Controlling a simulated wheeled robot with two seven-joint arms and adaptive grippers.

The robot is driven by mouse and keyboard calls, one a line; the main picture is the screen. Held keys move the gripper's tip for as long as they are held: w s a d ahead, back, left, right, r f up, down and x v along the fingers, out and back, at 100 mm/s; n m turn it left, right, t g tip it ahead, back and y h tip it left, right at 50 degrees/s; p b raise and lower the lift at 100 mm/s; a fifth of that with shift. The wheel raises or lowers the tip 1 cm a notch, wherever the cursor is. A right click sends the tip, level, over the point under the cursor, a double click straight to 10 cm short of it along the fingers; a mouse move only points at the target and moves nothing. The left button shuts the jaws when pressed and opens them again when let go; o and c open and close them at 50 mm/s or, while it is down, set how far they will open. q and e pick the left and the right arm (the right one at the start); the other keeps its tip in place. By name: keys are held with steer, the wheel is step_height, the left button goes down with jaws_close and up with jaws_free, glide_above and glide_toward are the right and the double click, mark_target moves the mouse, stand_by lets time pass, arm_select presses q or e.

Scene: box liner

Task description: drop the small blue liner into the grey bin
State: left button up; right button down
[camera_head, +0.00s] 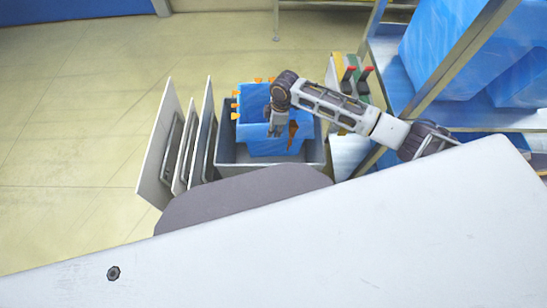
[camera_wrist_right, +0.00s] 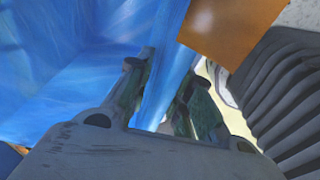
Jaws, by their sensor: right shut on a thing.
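The small blue liner (camera_head: 258,105) is a box-shaped blue sheet with orange clips along its edges. In the head view it sits over and partly within the opening of the grey bin (camera_head: 226,158); how deep it reaches is hard to tell. My right gripper (camera_head: 276,130) is at the liner. In the right wrist view the liner (camera_wrist_right: 60,60) fills the left side, and a blue fold (camera_wrist_right: 165,75) passes between the fingers of my right gripper (camera_wrist_right: 168,95), which are shut on it. An orange clip (camera_wrist_right: 232,28) is close by. My left gripper is not in view.
Several white panels (camera_head: 160,145) with handles stand left of the bin. A shelf rack (camera_head: 450,60) with large blue liners (camera_head: 480,70) stands at the right. Red-handled tools (camera_head: 357,74) are right of the bin. Open floor (camera_head: 80,100) lies left.

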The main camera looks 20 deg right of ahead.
steer(key=c, duration=1.2)
jaws_free()
steer(key=shift+s+d+r, duration=0.1)
steer(key=shift+d+r, duration=0.1)
steer(key=shift+r, duration=1.05)
steer(key=shift+d+r, duration=0.15)
steer(key=shift+r, duration=1.05)
steer(key=shift+s+d+r, duration=0.1)
steer(key=shift+d+r, duration=0.1)
steer(key=shift+r, duration=1.05)
steer(key=shift+s, duration=0.1)
